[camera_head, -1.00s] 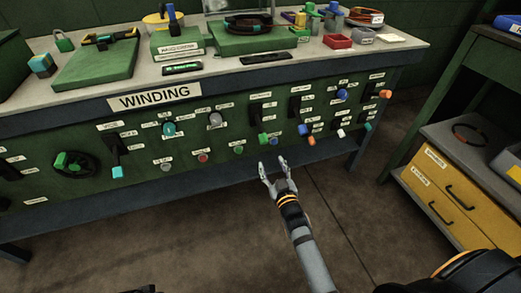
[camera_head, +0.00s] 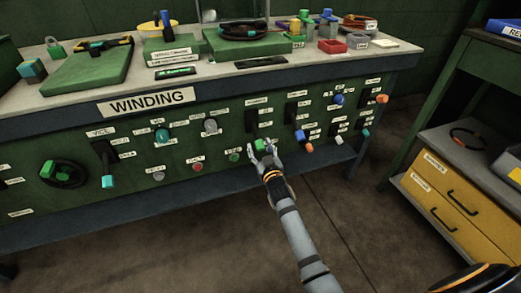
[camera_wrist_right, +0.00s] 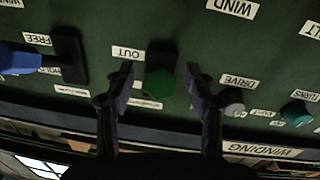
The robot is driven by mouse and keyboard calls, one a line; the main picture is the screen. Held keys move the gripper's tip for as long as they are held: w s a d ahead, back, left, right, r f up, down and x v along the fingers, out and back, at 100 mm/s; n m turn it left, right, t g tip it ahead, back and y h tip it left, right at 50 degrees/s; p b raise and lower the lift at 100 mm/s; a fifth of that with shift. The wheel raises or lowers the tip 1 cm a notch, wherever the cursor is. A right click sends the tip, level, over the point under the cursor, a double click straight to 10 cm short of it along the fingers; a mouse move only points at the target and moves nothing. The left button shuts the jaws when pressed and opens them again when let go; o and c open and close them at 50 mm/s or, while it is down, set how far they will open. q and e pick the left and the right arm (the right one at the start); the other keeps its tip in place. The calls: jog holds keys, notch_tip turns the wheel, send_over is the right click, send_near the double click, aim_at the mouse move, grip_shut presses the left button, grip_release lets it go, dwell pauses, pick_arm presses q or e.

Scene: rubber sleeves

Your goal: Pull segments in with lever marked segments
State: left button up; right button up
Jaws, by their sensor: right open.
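The lever with a green knob (camera_head: 259,144) is on the green panel under the WINDING sign (camera_head: 147,102). The small label above its dark slot (camera_head: 252,121) is too blurred to read for certain. I cannot tell whether a finger touches the knob. My left gripper is out of view.
Neighbouring levers crowd the panel: one with a blue knob (camera_head: 300,136) to the right, and one with a turquoise knob (camera_head: 108,182) further left. A yellow drawer unit (camera_head: 449,196) stands at right. The floor before the panel is clear.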

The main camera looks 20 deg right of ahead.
grip_shut()
dwell(0.3)
